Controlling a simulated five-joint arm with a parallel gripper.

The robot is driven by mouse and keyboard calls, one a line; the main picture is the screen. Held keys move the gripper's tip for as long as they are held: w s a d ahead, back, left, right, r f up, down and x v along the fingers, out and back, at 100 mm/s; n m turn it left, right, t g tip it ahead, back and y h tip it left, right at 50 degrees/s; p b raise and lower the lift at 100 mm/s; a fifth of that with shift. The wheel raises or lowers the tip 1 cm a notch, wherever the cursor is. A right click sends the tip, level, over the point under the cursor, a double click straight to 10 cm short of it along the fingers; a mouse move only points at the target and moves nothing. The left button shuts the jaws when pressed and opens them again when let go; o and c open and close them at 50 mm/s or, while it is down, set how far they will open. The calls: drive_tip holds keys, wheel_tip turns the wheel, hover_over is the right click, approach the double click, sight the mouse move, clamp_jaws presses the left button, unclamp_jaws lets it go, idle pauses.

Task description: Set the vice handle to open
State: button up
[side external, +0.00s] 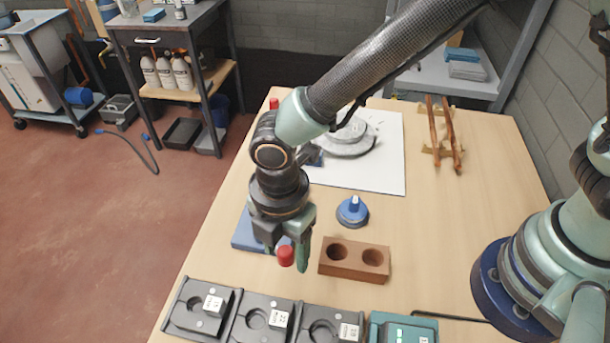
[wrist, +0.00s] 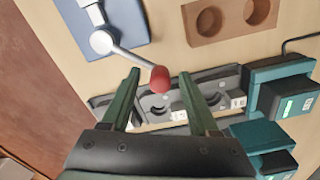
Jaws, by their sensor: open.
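The vice handle is a grey metal lever (wrist: 130,56) with a red knob (wrist: 160,79) at its end. In the wrist view it runs from a round pivot on a blue plate (wrist: 70,12) down and right to the knob. My gripper (wrist: 160,74) is open, with the knob showing between its two fingertips; contact cannot be told. In the side external view my gripper (side external: 287,254) points down over the handle. The red knob (side external: 285,256) shows by the fingers, and the blue plate (side external: 243,240) is partly hidden behind my gripper. The rest of the vice is hidden there.
A brown block with two holes (side external: 347,272) stands right of the gripper. A blue round knob (side external: 352,212) sits behind it. Several dark trays (side external: 245,318) and a teal device (side external: 400,326) line the front. A white board (side external: 385,180) with a grey disc lies farther back.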

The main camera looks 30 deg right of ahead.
wheel_tip(320, 180, up, 12)
idle(0.5)
drive_tip(key=w+d+r+m+t, duration=0.1)
drive_tip(key=d+r+m+t, duration=0.1)
drive_tip(key=d+m, duration=0.9)
drive_tip(key=w+d+r+m+t, duration=0.1)
drive_tip(key=d+r+m+t, duration=0.2)
drive_tip(key=d+m, duration=0.8)
drive_tip(key=d+r, duration=0.2)
drive_tip(key=d, duration=0.7)
drive_tip(key=shift+w+m+t, duration=0.3)
drive_tip(key=shift+w+m, duration=0.05)
drive_tip(key=shift+m, duration=0.05)
